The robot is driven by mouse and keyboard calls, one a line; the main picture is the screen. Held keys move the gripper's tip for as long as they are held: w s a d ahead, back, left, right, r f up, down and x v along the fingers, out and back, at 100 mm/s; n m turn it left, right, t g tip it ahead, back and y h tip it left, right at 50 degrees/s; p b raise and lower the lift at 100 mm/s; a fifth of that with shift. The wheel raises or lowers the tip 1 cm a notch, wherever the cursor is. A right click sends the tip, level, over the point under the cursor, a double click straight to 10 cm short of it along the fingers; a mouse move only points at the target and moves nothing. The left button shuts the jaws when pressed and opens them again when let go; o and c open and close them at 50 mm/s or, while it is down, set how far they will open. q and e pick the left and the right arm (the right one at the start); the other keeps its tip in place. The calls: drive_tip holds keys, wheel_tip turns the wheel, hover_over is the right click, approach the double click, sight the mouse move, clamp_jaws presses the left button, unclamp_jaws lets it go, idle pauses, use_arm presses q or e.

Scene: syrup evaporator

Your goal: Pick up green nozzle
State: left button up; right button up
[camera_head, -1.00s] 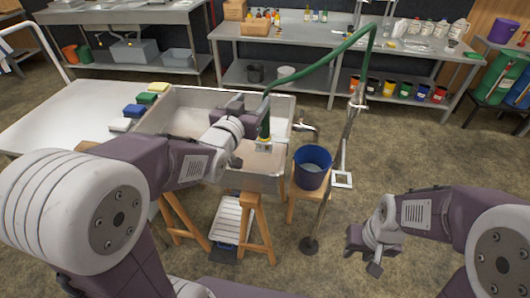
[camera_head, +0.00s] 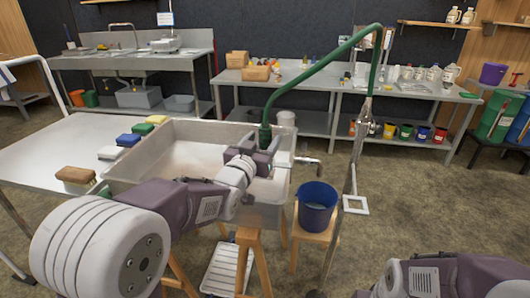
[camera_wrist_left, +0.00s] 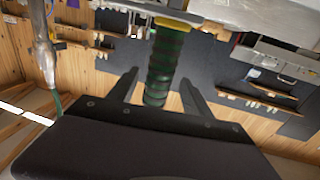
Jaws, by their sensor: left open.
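The green nozzle (camera_head: 265,134) hangs upright at the end of a green hose (camera_head: 316,72), over the grey metal evaporator pan (camera_head: 136,173). My left gripper (camera_head: 263,150) is open at the nozzle, and its body hides the nozzle's lower part. In the left wrist view the ribbed green nozzle (camera_wrist_left: 164,62) shows between the two spread fingers of my left gripper (camera_wrist_left: 158,88). Whether the fingers touch it cannot be told. My right gripper (camera_head: 364,293) is only partly visible at the bottom edge, away from the nozzle, and its fingers cannot be made out.
A metal stand (camera_head: 361,130) carries the hose. A blue bucket (camera_head: 317,205) stands on a wooden stool right of the pan. Sponges, one of them brown (camera_head: 76,174), lie on the white table (camera_head: 45,147) at left. Open floor lies to the right.

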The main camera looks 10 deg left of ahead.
use_arm(q)
drive_tip(key=w, duration=0.2)
drive_tip(key=w+d, duration=0.1)
drive_tip(key=w, duration=0.1)
drive_tip(key=shift+w, duration=0.15)
drive_tip(key=shift+c, duration=1.2)
clamp_jaws()
wheel_tip(320, 180, up, 28)
drive_tip(key=p, duration=1.4)
